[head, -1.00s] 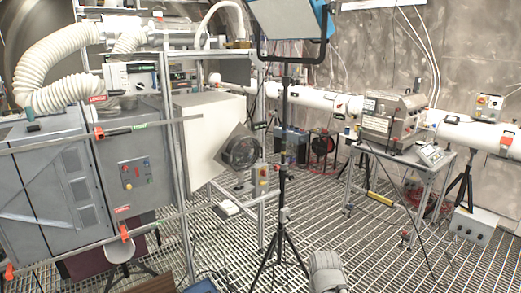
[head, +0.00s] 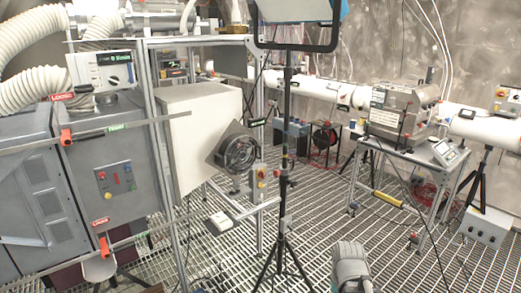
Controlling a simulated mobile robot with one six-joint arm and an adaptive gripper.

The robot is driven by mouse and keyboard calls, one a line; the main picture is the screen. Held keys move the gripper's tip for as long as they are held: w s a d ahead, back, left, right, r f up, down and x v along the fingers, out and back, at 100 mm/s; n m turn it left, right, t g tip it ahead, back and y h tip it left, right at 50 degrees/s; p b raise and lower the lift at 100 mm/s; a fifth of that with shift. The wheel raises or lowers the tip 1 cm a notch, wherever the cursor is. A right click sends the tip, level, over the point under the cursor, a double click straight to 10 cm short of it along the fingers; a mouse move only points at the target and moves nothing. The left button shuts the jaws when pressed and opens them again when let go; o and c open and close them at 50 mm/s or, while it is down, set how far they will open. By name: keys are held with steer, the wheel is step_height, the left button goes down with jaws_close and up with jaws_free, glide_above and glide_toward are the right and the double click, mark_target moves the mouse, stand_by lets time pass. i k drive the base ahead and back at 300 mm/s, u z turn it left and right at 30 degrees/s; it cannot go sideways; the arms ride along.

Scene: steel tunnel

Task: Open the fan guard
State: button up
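The fan (head: 237,152) is a dark round unit with its guard across the face, set on a grey square plate. It is on the right side of a large white box (head: 198,140), left of centre in the head view. Whether the guard is latched or ajar is too small to tell. My gripper's fingers do not show in this view. A grey rounded part at the bottom edge, right of centre, looks like part of my arm, well apart from the fan.
A black tripod stand (head: 284,190) with a lamp panel stands just right of the fan. A control box with buttons (head: 261,180) is beside the fan. Grey cabinets (head: 125,170) and rails fill the left. A metal table (head: 420,150) stands right. Grated floor (head: 330,205) lies open between.

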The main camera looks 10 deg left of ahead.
mark_target(244, 157)
steer(key=u, duration=0.15)
steer(key=i, duration=0.55)
steer(key=u, duration=0.7)
steer(key=i, duration=0.45)
steer(key=u, duration=0.45)
